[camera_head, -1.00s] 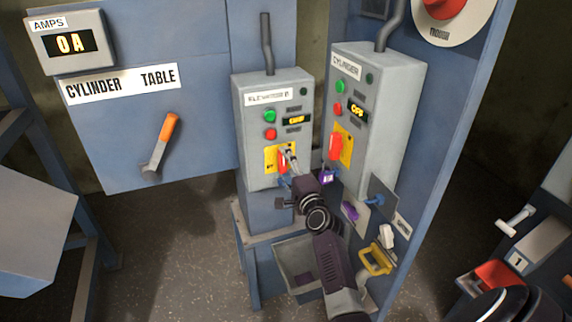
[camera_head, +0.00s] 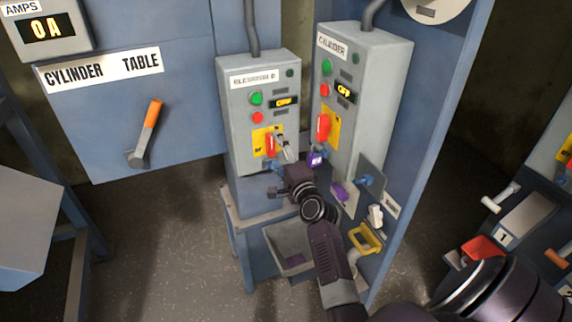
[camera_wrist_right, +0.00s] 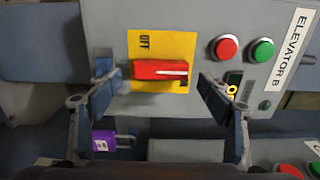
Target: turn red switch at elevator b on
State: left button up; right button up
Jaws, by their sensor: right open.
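The elevator B box (camera_head: 258,88) is grey, with a green button, a red button and a small display that appears to read OFF. Its red switch (camera_head: 271,145) is a handle on a yellow plate (camera_head: 259,137). In the right wrist view the red switch (camera_wrist_right: 160,71) lies across the yellow plate (camera_wrist_right: 150,44), which is marked OFF. My right gripper (camera_head: 285,148) is open, just right of the switch in the head view. In the wrist view its fingers (camera_wrist_right: 155,80) stand either side of the handle's ends, with gaps and no visible contact. My left gripper is not in view.
The cylinder box (camera_head: 362,90), with its own red switch (camera_head: 323,127), stands close on the right. A grey bin (camera_head: 285,247) is below. An orange-handled lever (camera_head: 147,133) is on the left panel.

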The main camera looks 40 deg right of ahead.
jog(key=v, duration=0.9)
jog(key=shift+s, duration=0.3)
jog(key=a+f+n+g+y+b, duration=0.1)
jog(key=a+f+n+g, duration=0.15)
jog(key=f, duration=0.85)
jog(key=a+f+n+g+y, duration=0.1)
jog(key=a+f+n+y, duration=0.2)
jog(key=f, duration=0.7)
jog(key=s+a+f+n+g+b, duration=0.15)
jog(key=s+a+f+n, duration=0.35)
jog(key=f, duration=0.6)
jog(key=s+a+f+n+g, duration=0.1)
jog(key=s+a+f+g, duration=0.4)
jog(key=f, duration=0.6)
jog(key=s+a+f+n+g+b, duration=0.1)
jog(key=s+f+n+g, duration=0.15)
jog(key=s+f, duration=0.7)
jog(key=s+a+f+n+g, duration=0.15)
jog(key=s+f+n, duration=0.35)
jog(key=s, duration=0.7)
jog(key=s+f+n+g, duration=0.1)
jog(key=s+f+n, duration=0.1)
jog(key=s, duration=0.6)
jog(key=s+f+n+g, duration=0.1)
jog(key=s+f+n, duration=0.1)
jog(key=s+f, duration=0.3)
jog(key=s, duration=0.4)
jog(key=shift+s+d+n+b, duration=0.2)
jog(key=shift+d+n+b, duration=0.1)
jog(key=shift+d+b, duration=0.1)
